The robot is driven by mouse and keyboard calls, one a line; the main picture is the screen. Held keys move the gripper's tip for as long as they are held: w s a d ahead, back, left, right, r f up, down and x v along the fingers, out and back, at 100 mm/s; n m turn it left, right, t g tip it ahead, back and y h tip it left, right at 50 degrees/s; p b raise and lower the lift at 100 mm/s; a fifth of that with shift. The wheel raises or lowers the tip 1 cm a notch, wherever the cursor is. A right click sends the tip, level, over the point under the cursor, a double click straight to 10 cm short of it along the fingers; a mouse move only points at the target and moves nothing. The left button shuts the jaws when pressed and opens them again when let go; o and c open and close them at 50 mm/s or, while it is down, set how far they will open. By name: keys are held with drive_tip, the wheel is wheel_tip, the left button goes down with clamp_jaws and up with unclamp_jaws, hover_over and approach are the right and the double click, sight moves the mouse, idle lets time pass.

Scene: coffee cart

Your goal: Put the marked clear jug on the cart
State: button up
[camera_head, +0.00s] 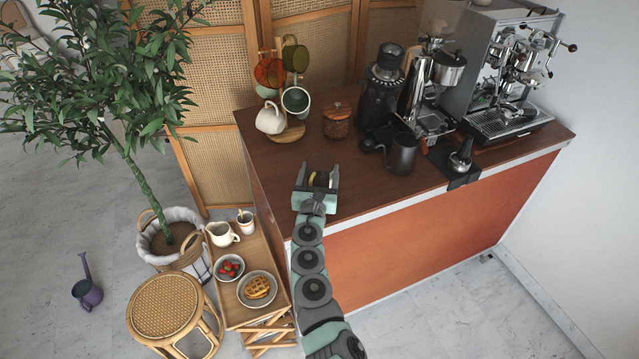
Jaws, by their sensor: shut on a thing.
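My gripper (319,172) is above or at the left part of the brown-topped coffee cart (370,196), near its front edge. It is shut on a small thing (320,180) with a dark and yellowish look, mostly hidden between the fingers. I cannot tell whether this thing is the marked clear jug. I cannot tell whether it touches the cart top. No other clear jug can be made out.
A mug stand (287,133), a lidded brown jar (337,120), a black grinder (381,88), a dark pitcher (402,153) and an espresso machine (505,80) stand on the cart. A wooden side table (243,314) holds dishes. The cart top around my gripper is bare.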

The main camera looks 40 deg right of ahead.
wheel_tip(320, 180, down, 3)
drive_tip(key=shift+s+r+b, duration=0.1)
drive_tip(key=shift+r+b, duration=0.1)
drive_tip(key=shift+b, duration=0.3)
drive_tip(key=shift+r, duration=0.1)
drive_tip(key=o, duration=1.5)
drive_tip(key=shift+o, duration=0.2)
drive_tip(key=shift+s+a+r+p, duration=0.15)
drive_tip(key=shift+s+a+p, duration=0.05)
drive_tip(key=shift+a+p, duration=0.2)
drive_tip(key=p+v, duration=0.1)
drive_tip(key=v, duration=0.4)
drive_tip(key=p+v, duration=0.2)
drive_tip(key=v, duration=0.4)
drive_tip(key=shift+s+f, duration=0.15)
drive_tip(key=shift+f, duration=0.05)
